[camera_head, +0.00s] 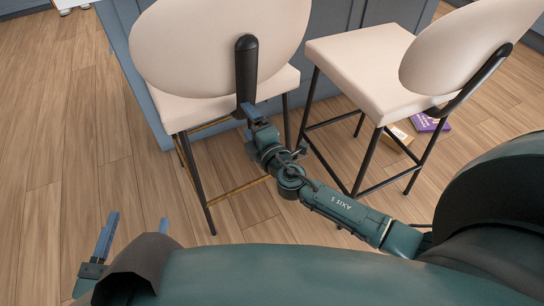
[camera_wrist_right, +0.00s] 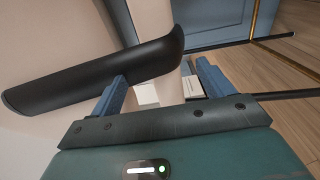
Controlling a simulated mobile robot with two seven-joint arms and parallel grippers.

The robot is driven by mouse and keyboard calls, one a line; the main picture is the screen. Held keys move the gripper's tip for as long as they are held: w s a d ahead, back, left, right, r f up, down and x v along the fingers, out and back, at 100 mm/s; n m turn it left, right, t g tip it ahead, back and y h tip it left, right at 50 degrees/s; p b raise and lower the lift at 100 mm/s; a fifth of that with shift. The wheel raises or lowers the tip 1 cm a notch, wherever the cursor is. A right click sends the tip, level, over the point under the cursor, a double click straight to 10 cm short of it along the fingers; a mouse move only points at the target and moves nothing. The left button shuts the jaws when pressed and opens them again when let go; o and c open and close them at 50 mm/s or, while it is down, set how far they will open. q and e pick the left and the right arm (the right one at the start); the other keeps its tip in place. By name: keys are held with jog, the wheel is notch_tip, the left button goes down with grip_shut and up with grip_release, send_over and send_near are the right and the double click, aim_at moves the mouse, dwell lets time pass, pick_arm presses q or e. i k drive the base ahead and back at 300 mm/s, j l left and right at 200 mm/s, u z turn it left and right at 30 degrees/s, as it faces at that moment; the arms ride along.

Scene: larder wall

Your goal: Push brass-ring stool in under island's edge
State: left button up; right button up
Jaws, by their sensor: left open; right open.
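The brass-ring stool (camera_head: 222,100) has a cream seat, a rounded cream backrest, black legs and a brass foot ring. It stands upright at the blue-grey island (camera_head: 128,62), its backrest towards me. My right gripper (camera_head: 257,118) is open at the lower end of the black backrest bracket. In the right wrist view, the bracket (camera_wrist_right: 85,80) crosses in front of the open fingers (camera_wrist_right: 162,88), close to the left fingertip; I cannot tell whether they touch. The brass ring (camera_wrist_right: 285,59) shows at right there. My left gripper (camera_head: 106,240) is open and empty at lower left, away from the stool.
A second cream stool (camera_head: 365,65) with black legs and black foot bars stands to the right. A purple box (camera_head: 430,122) and a cardboard-coloured box (camera_head: 396,138) lie on the floor behind its legs. The wooden floor (camera_head: 55,150) at left is clear.

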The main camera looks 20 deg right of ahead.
aim_at(198, 61)
jog(key=k+l, duration=0.1)
jog(key=k, duration=0.9)
